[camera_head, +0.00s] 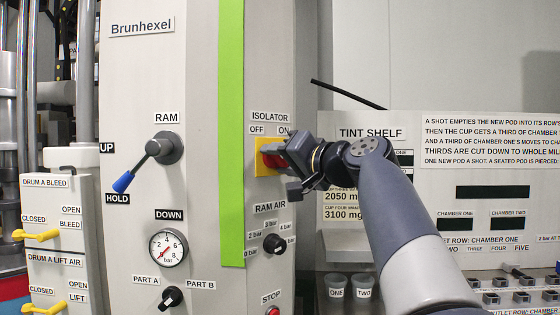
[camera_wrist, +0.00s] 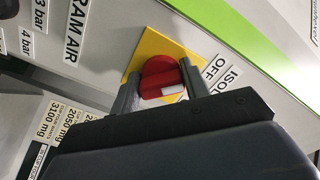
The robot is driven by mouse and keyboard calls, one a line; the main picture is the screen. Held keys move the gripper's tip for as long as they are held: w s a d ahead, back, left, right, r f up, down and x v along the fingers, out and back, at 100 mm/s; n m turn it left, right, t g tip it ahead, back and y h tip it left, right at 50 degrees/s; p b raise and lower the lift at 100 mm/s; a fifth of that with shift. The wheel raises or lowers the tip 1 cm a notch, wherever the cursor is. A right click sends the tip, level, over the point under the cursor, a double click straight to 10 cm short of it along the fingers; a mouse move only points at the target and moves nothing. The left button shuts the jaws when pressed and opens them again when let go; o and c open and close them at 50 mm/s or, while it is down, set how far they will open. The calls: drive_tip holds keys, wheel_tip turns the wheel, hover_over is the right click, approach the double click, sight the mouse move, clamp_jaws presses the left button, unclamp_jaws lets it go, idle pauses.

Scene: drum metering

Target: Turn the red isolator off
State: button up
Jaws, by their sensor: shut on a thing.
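The red isolator knob (camera_head: 268,161) sits on a yellow plate (camera_head: 261,145) on the grey panel, under the labels ISOLATOR, OFF and ON. My gripper (camera_head: 281,158) reaches it from the right and covers part of it in the head view. In the wrist view, my gripper (camera_wrist: 160,88) is shut on the red knob (camera_wrist: 158,72), one finger on each side. The ON label is hidden in the wrist view.
The RAM AIR knob (camera_head: 274,243) is just below, with the red STOP button (camera_head: 272,311) lower down. A RAM lever (camera_head: 147,164) with a blue tip is to the left. The tint shelf (camera_head: 375,205) stands behind my arm on the right.

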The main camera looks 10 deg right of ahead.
drive_tip(key=o, duration=1)
drive_tip(key=b+v, duration=0.1)
drive_tip(key=v, duration=0.9)
drive_tip(key=shift+s+d+f, duration=0.1)
drive_tip(key=shift+s+d, duration=0.05)
drive_tip(key=shift+s, duration=0.2)
drive_tip(key=shift+w, duration=0.1)
drive_tip(key=p+x, duration=0.1)
drive_tip(key=x, duration=0.9)
drive_tip(key=shift+w+a, duration=0.2)
drive_tip(key=shift+w, duration=0.1)
